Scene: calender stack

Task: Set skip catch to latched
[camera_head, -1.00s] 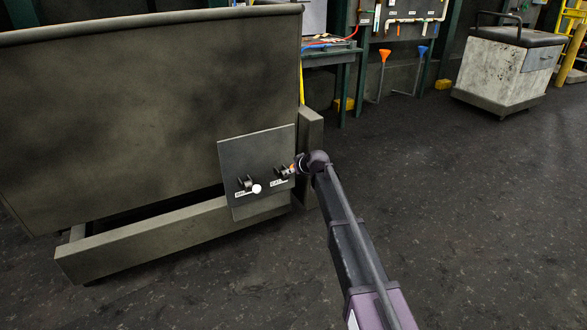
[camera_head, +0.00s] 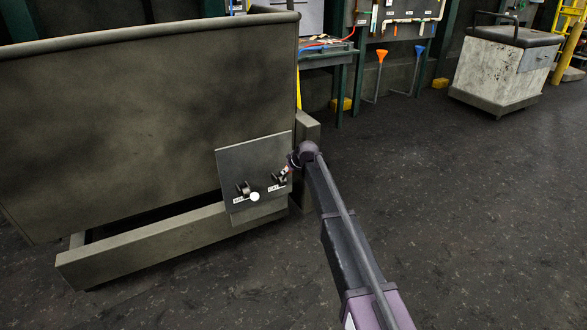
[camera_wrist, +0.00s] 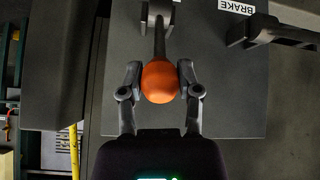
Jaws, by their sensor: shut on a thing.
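A dark panel (camera_head: 262,150) on the side of the large grey skip (camera_head: 140,110) carries two levers. The right lever, the catch (camera_head: 279,179), has a small label beneath it and ends in an orange ball knob (camera_wrist: 160,82). The left lever (camera_head: 243,188), beside a white round knob (camera_head: 255,197), sits over the other label; its dark handle (camera_wrist: 268,34) shows in the wrist view near the BRAKE label (camera_wrist: 237,6). My gripper (camera_head: 287,170) is at the catch lever. In the wrist view my gripper (camera_wrist: 160,90) is shut on the orange knob, one finger each side.
The skip's low frame rail (camera_head: 150,248) runs along the floor. A workbench (camera_head: 328,58) and tool wall stand behind, with an orange funnel (camera_head: 383,56) and a blue one (camera_head: 419,50). A white cart (camera_head: 500,70) is at the back right. Floor to the right is clear.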

